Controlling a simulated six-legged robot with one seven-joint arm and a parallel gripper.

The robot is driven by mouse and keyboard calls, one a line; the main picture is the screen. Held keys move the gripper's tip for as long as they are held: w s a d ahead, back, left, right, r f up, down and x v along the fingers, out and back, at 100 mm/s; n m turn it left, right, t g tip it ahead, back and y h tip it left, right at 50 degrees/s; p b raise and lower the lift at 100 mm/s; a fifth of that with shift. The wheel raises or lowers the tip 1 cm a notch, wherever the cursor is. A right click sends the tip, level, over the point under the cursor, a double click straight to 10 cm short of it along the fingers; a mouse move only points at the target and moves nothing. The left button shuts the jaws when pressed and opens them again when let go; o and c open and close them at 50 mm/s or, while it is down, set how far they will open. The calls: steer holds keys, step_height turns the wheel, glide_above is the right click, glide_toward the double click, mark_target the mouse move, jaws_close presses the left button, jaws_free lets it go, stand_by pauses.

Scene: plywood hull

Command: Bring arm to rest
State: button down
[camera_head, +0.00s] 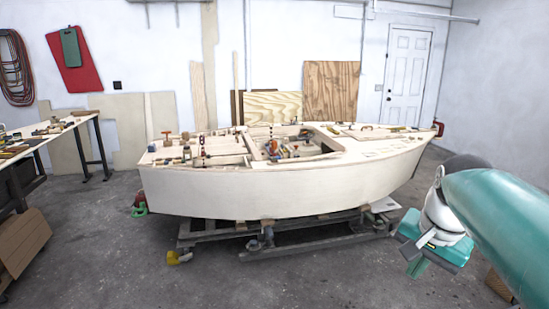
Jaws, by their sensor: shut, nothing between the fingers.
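My arm comes in from the right edge of the head view, with a thick teal link. At its end is my gripper (418,266), teal and white, pointing down and to the left in front of the hull's right end. Its fingers are close together with nothing between them. It is apart from the boat and above the concrete floor. The plywood hull (270,192) stands in the middle of the room, with several clamps and tools on its deck.
The hull rests on a low wheeled dolly (215,232). A workbench (62,135) with tools stands at the left. Wooden panels lean on the back wall, near a white door (405,62). The grey floor (190,285) in front is mostly clear.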

steer(key=s+a+f+n+t, duration=0.1)
steer(key=s+a+f+n, duration=0.3)
steer(key=a, duration=0.3)
steer(key=s+a+f+n+t, duration=0.1)
steer(key=s+a+f+n, duration=0.3)
steer(key=a, duration=0.3)
steer(key=shift+s+n, duration=0.8)
